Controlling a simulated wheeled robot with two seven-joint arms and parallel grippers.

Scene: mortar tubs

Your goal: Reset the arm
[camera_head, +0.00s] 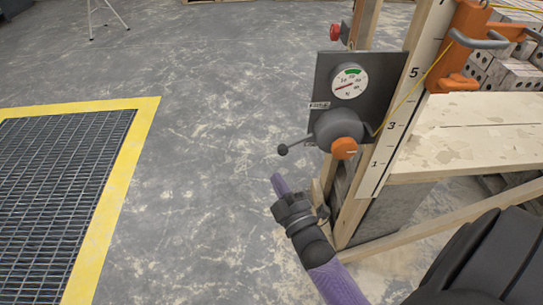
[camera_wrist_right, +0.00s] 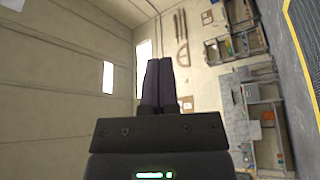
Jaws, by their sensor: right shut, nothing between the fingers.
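My right gripper (camera_head: 277,182) comes up from the bottom of the head view, with purple fingers, a black body and a purple arm link behind. It is shut and empty. Its fingertips are a little below the black ball of a lever in the picture, with floor visible between them. In the right wrist view the two dark fingers (camera_wrist_right: 160,64) lie side by side with nothing between them. My left gripper is not in view.
A gauge panel (camera_head: 322,74) with a dial, lever (camera_head: 284,149) and orange knob (camera_head: 344,149) is on a wooden frame (camera_head: 385,165) close to the right gripper. Bricks (camera_head: 512,76) sit at right. A yellow-edged floor grate (camera_head: 130,150) lies left; the floor between is clear.

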